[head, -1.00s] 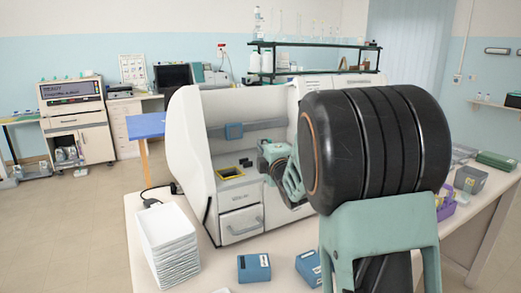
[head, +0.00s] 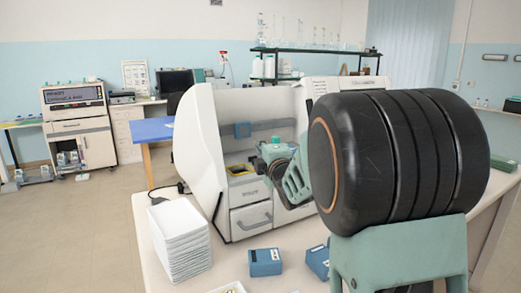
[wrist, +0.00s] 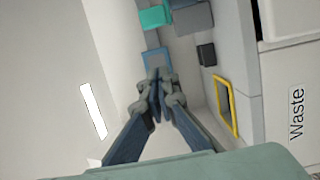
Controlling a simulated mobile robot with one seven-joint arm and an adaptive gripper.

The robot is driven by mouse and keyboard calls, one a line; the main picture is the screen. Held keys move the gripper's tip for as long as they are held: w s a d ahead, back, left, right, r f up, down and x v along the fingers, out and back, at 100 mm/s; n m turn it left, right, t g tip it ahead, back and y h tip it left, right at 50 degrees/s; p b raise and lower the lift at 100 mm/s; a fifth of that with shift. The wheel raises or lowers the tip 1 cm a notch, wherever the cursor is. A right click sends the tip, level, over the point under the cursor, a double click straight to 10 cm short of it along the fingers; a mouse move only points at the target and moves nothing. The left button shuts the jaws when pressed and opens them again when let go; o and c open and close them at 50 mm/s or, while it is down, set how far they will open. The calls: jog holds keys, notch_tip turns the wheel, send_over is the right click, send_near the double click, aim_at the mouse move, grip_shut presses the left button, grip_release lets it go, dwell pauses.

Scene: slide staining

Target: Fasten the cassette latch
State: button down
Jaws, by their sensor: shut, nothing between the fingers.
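The white staining machine (head: 200,140) stands open on the bench, and my arm reaches into its bay. In the wrist view my gripper (wrist: 156,100) is shut and empty, its fingertips together. I cannot make out whether fingertips touch the blue piece. A yellow-rimmed opening (wrist: 236,122) lies right of the fingers; it also shows in the head view (head: 240,169). No latch can be told apart clearly.
A teal block (wrist: 155,17) and grey blocks (wrist: 192,18) lie beyond the fingers. A drawer front marked Waste (wrist: 297,80) is at the right. On the bench are stacked white trays (head: 180,238) and a blue box (head: 265,262). My arm hides the bench's right part.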

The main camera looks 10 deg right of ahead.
jog(key=s+d+b, duration=0.1)
jog(key=s, duration=0.7)
